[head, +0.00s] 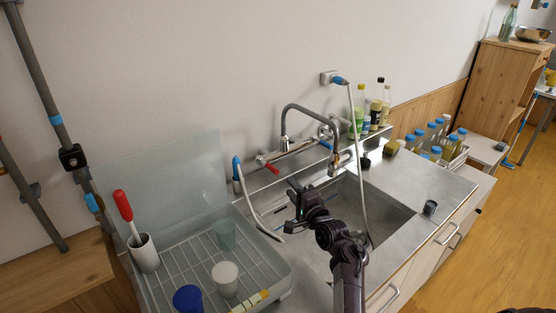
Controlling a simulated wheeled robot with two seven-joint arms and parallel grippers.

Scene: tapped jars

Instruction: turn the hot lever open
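The tap (309,109) is a grey metal gooseneck at the back of the sink (375,206). The hot lever (271,168) has a red end and sticks out to the left of the tap, towards me. A blue-ended lever (326,145) sits on the right side of the tap. My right gripper (291,203) is over the left part of the sink, below and right of the red lever and apart from it. Its fingers look spread, with nothing seen between them. My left gripper is not in view.
A white hose (256,211) with a blue end hangs left of the tap; another hose (358,140) drops into the sink. A dish rack (205,262) with cups stands at left. Bottles (376,112) and blue-capped jars (436,135) stand at right. The counter's right part is mostly clear.

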